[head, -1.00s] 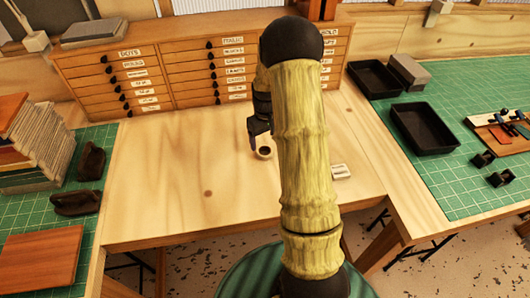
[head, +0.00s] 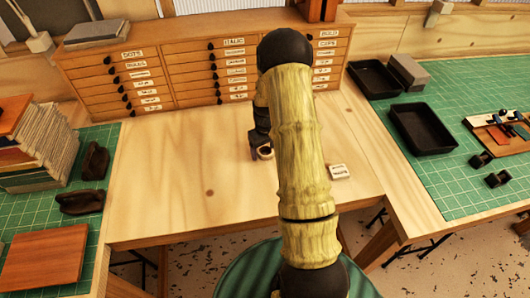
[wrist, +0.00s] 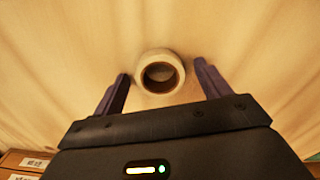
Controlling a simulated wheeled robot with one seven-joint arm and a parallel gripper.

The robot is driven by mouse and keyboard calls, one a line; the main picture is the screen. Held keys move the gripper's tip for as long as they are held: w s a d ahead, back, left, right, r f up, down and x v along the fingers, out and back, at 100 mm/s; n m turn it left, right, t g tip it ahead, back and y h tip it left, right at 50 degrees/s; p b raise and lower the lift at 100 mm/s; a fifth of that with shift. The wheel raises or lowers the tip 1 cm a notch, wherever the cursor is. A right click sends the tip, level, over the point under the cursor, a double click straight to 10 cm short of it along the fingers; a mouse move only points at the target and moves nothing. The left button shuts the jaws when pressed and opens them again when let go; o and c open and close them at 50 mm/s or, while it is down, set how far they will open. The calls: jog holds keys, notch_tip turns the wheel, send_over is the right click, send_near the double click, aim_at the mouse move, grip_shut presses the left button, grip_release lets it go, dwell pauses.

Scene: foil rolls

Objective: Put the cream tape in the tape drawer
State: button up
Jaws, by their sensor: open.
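The cream tape (wrist: 147,60) is a small roll with a brown core, on the bare wooden bench (head: 180,185). In the wrist view it lies between the two spread fingers of my gripper (wrist: 160,88), with a gap on each side. In the head view my gripper (head: 256,152) is low over the bench, right at the tape (head: 266,154), and partly hides it. My gripper is open and empty. The drawer cabinet (head: 190,70) stands at the back with rows of labelled drawers, all looking shut. I cannot read which label is for tape.
A small white labelled block (head: 340,172) lies right of my arm. Black trays (head: 422,128) and clamps sit on the right green mat (head: 455,190). Books (head: 40,150) and dark holders (head: 82,202) are on the left. The bench's left-middle is clear.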

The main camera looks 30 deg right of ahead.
jog(key=c, duration=1.2)
jog(key=shift+o, duration=0.2)
jog(key=shift+r, duration=0.1)
notch_tip(320, 180, up, 10)
jog(key=b, duration=0.2)
jog(key=shift+b, duration=0.4)
